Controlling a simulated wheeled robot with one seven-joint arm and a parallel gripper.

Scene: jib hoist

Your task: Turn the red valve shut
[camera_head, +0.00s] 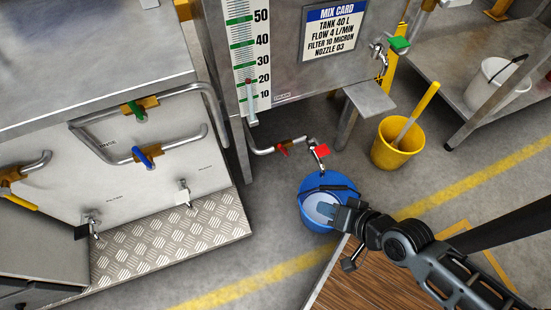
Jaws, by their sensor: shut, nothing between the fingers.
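A small red lever (283,151) sits on a brass valve in the pipe at the foot of the tank. Further right on the same pipe, a tap (317,158) carries a square red handle (322,151). I cannot tell which of the two the task calls the red valve. A blue bucket (305,190) stands on the floor below the tap, with pale contents partly hidden by my gripper. My gripper (338,212) is shut and empty, in front of or over the bucket, apart from both red handles. Contact with the bucket is unclear.
The tank (285,60) bears a level scale and mix card. A yellow bucket (390,150) with a stick stands right. A left panel has pipes with green (135,110) and blue (142,156) levers. A wooden top (350,285) lies below my arm. Some floor is clear.

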